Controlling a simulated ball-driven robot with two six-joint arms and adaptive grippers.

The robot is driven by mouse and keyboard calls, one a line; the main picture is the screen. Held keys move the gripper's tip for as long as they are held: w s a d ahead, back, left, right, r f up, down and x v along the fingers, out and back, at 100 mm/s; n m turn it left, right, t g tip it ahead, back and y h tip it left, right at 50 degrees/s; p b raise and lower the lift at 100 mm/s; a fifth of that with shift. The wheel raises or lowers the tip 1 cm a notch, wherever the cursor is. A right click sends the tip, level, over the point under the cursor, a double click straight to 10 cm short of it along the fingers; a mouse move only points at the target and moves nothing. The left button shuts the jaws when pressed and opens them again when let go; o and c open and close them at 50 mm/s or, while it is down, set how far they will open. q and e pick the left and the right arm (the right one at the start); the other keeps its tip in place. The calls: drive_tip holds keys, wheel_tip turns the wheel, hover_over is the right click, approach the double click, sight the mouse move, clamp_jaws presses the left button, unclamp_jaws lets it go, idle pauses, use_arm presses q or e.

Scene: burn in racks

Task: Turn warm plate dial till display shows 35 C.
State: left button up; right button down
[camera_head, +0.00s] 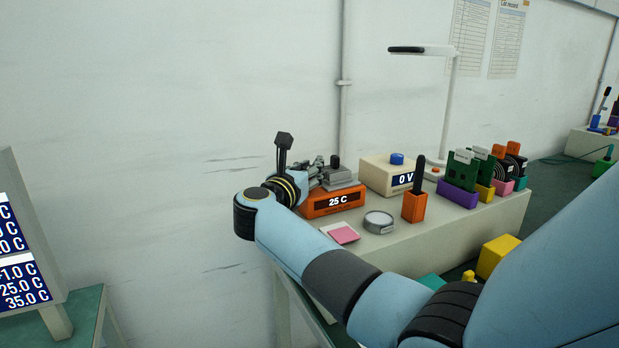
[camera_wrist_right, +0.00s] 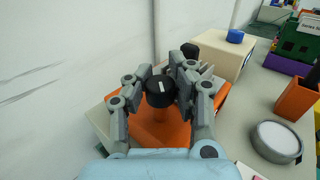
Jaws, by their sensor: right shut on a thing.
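The warm plate (camera_head: 322,205) is an orange box on the bench, and its display (camera_head: 338,201) reads 25 C. In the right wrist view its dial (camera_wrist_right: 160,91) is a round black knob with a white mark pointing roughly away from the wrist. My right gripper (camera_wrist_right: 160,93) has its fingers on both sides of the dial, shut on it. In the head view my right gripper (camera_head: 318,174) is above the left part of the warm plate, and I cannot make out the dial there. My left gripper is not in view.
Right of the warm plate stand a cream box (camera_head: 378,178) reading 0 V with a blue knob, a round grey tin (camera_head: 379,222) and an orange holder (camera_head: 414,208). A pink pad (camera_head: 342,233) lies in front. The wall is close behind and left.

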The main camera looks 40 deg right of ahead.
drive_tip(key=shift+s+a+f, duration=0.1)
drive_tip(key=shift+f, duration=0.25)
drive_tip(key=c, duration=1.5)
unclamp_jaws()
drive_tip(key=shift+o, duration=0.9)
drive_tip(key=shift+a+r, duration=0.1)
drive_tip(key=shift+r, duration=0.15)
drive_tip(key=v, duration=0.7)
drive_tip(key=shift+a, duration=0.3)
drive_tip(key=shift+f, duration=0.1)
